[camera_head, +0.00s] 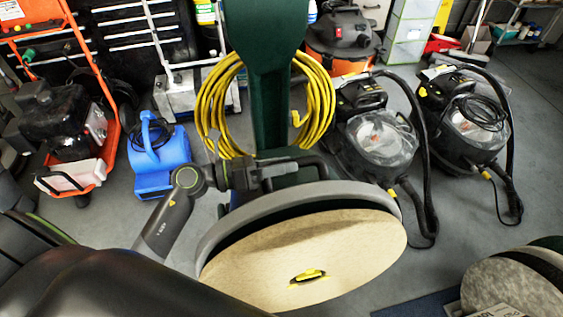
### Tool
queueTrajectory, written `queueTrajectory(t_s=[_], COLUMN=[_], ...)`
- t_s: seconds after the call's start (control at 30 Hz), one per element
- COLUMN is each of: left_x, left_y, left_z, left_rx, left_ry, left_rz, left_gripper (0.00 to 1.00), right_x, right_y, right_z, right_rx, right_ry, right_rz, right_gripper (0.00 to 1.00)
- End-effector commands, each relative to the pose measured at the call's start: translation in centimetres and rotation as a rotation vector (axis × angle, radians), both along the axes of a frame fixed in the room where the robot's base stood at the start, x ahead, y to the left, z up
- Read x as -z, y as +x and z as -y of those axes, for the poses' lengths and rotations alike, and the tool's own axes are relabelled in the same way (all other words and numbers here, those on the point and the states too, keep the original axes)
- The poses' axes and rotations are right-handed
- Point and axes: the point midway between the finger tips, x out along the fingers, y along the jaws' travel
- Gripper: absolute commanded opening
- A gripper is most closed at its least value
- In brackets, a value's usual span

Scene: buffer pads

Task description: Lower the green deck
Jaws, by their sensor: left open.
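The green deck (262,222) is tipped up in the middle of the view, with its underside facing me. A grey rim (378,194) runs along its upper edge. A round tan pad (350,255) covers the underside, with a yellow centre piece (308,276) in a slot. The machine's green column (270,95) rises behind the deck. My left gripper (298,170) is open at the deck's top edge, in front of the column's foot. I cannot tell whether its fingers touch the deck. My right gripper is not in view.
A yellow cord (212,105) hangs coiled on the column. A blue blower (158,160) and an orange-framed machine (65,130) stand left. Black vacuums (375,130) with hoses stand right. More round pads (510,287) lie at bottom right. Grey floor is clear between the deck and the vacuums.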

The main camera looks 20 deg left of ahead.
Motion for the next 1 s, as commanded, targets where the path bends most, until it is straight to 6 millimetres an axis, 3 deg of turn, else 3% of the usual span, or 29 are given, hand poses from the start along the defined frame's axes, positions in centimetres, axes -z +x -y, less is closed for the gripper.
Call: queueTrajectory(t_s=[0.27, 0.6, 1.0], left_x=[0.02, 0.07, 0.42], left_y=[0.05, 0.05, 0.03], left_z=[0.09, 0.05, 0.01], left_rx=[0.000, 0.000, 0.000], left_ry=[0.000, 0.001, 0.007], left_rz=[0.000, -0.001, 0.004], left_gripper=[0.43, 0.00, 0.00], right_x=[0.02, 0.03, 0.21], right_y=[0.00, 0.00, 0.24], right_z=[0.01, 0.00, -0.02], right_rx=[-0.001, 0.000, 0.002], right_ry=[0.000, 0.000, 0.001], right_rz=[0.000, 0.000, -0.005], right_gripper=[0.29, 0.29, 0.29])
